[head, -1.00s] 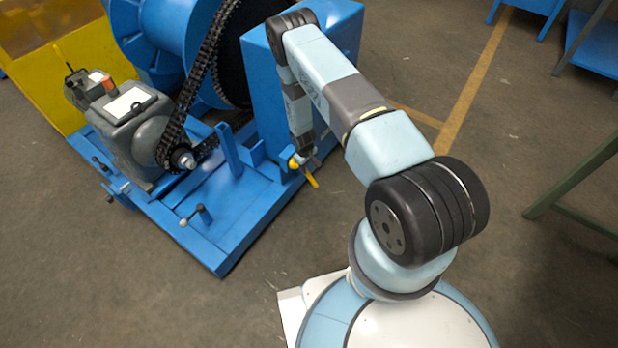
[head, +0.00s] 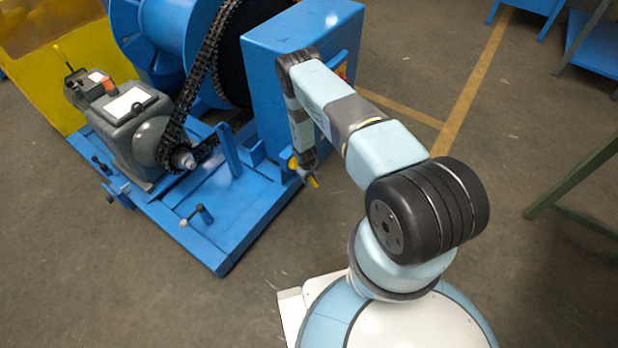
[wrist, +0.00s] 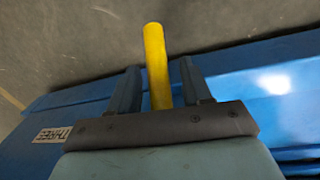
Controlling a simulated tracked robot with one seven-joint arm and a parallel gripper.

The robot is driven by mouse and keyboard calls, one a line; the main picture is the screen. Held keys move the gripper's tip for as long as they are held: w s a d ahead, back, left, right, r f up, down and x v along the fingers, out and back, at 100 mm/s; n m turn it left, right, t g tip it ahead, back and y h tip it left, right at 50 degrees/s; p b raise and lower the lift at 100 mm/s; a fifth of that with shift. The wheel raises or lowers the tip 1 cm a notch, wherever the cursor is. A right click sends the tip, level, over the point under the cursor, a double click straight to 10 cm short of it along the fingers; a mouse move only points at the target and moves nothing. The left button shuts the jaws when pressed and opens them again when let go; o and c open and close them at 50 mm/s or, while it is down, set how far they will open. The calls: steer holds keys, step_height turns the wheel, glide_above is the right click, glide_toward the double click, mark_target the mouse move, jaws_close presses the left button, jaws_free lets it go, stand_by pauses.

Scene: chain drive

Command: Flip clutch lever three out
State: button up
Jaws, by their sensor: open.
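Clutch lever three is a yellow rod. In the wrist view the lever (wrist: 155,62) stands between the two fingers of my gripper (wrist: 158,82), its tip reaching past them. The fingers are open, with a gap on each side of the rod. A label reading THREE (wrist: 54,133) sits on the blue frame at the left of that view. In the head view the lever (head: 313,182) shows at the right edge of the blue machine, just below my gripper (head: 304,176). The lever's base is hidden behind my gripper.
The blue machine base (head: 228,240) carries a grey motor (head: 135,120), a black chain (head: 203,80) and a tall blue housing (head: 290,35) beside my arm. A green stand (head: 575,175) is at the right. The floor between is clear.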

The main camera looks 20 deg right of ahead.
steer(key=shift+c, duration=0.5)
jaws_close()
